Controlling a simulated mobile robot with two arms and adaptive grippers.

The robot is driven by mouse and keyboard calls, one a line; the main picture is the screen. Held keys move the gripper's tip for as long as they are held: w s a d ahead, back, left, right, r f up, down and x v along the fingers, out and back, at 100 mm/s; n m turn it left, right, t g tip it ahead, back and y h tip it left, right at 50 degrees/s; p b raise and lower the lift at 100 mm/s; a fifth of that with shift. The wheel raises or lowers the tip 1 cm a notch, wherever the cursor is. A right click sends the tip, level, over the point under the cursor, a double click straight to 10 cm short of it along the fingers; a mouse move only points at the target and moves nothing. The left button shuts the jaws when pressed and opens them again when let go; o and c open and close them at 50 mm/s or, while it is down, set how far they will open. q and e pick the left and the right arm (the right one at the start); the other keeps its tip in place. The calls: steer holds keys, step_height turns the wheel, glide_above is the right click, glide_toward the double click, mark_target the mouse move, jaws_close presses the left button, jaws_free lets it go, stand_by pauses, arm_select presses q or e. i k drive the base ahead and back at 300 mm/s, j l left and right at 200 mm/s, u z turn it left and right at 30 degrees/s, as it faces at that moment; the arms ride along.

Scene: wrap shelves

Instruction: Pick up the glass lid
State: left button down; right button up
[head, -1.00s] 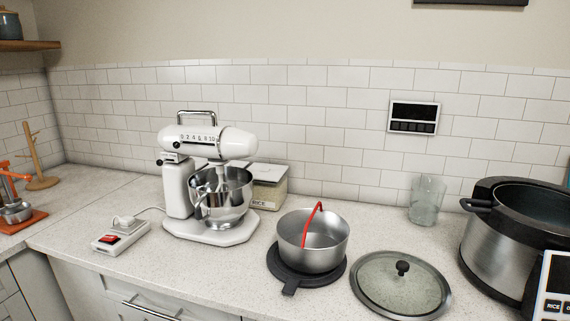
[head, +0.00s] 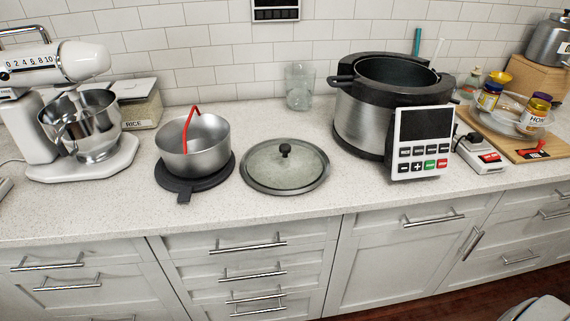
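The glass lid (head: 262,170) lies flat on the speckled white counter, with a metal rim and a black knob (head: 285,150) on top. It sits between the steel pot with a red handle on its left and the large cooker on its right. Nothing covers it. Neither of my grippers shows in the head view.
The steel pot (head: 207,158) stands on a black trivet (head: 183,193). The cooker (head: 362,125) has a white control panel (head: 420,142). A clear glass (head: 299,88) stands behind the lid. The mixer (head: 70,130) is at left. Bare counter (head: 290,204) lies in front of the lid.

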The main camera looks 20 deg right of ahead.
mark_target(283, 166)
steer(key=z, duration=1.2)
steer(key=i+j+z, duration=0.35)
steer(key=i, duration=0.15)
steer(key=l+u, duration=0.7)
steer(key=l, duration=0.2)
steer(key=l+u, duration=0.4)
steer(key=k+l, duration=0.05)
